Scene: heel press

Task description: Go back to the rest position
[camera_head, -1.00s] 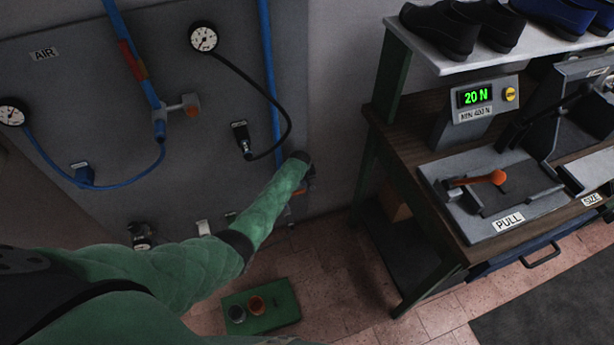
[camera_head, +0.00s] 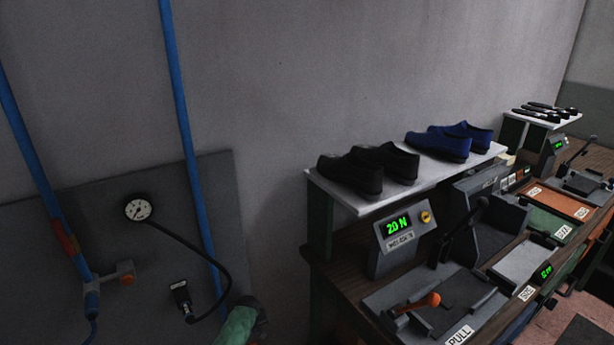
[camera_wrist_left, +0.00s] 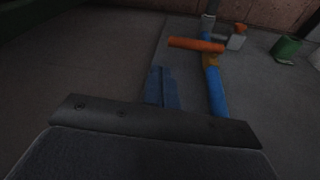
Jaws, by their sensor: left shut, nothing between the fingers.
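My left arm, in a green padded sleeve, shows only at the bottom edge of the head view, in front of the grey air panel. Its dark end (camera_head: 258,324) is partly cut off there, and the fingers cannot be made out. In the left wrist view the closed fingertips of my left gripper (camera_wrist_left: 162,88) show beyond the dark wrist housing, with nothing between them. They appear beside a blue pipe (camera_wrist_left: 217,92) with an orange valve handle (camera_wrist_left: 196,44); contact cannot be told. My right gripper is in neither view.
The air panel (camera_head: 60,250) carries a gauge (camera_head: 138,208) and hose. At right, a workbench holds a press with an orange lever (camera_head: 418,303) and a display reading 20 N (camera_head: 398,226). Black shoes (camera_head: 370,168) and blue shoes (camera_head: 450,140) stand on a shelf (camera_head: 345,196).

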